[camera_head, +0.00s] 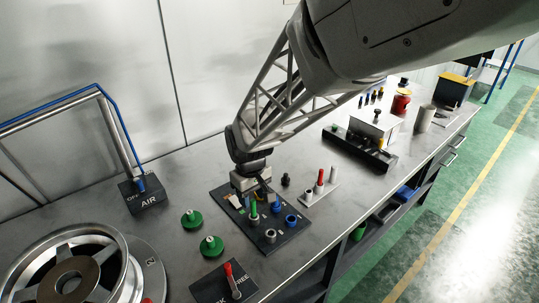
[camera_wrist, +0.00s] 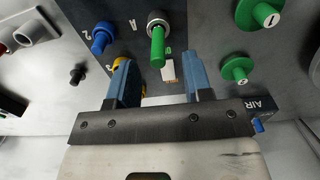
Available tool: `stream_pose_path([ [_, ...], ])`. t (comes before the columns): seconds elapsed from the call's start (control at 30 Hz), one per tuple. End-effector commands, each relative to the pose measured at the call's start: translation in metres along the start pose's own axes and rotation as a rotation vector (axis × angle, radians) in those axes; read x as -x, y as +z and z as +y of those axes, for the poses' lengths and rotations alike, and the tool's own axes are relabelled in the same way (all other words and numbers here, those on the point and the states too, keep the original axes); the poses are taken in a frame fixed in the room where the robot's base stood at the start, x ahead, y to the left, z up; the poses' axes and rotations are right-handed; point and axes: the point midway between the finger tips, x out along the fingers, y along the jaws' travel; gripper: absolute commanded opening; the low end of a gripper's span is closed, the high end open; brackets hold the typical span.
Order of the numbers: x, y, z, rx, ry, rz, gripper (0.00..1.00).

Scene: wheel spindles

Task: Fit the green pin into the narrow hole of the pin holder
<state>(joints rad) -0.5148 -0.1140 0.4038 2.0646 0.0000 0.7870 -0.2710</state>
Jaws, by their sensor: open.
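The dark pin holder plate (camera_head: 290,238) lies on the bench, with several coloured collars on it.
Two green knobbed discs (camera_head: 191,218) (camera_head: 211,245) lie to the left. A red pin (camera_head: 320,179) stands on a pale plate at right. A black lever box (camera_head: 240,285) is in front.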

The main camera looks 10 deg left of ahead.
Motion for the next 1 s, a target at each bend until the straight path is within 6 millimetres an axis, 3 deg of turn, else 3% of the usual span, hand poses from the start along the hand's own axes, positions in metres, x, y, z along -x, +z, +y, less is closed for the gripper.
stream_pose_path([
  [0.17,-0.004,0.000,0.000,0.000,0.000,-0.001,0.46],
  [0.6,-0.048,0.000,0.002,0.000,0.000,-0.002,0.46],
  [1.0,-0.052,0.000,0.002,0.000,0.000,0.000,0.46],
])
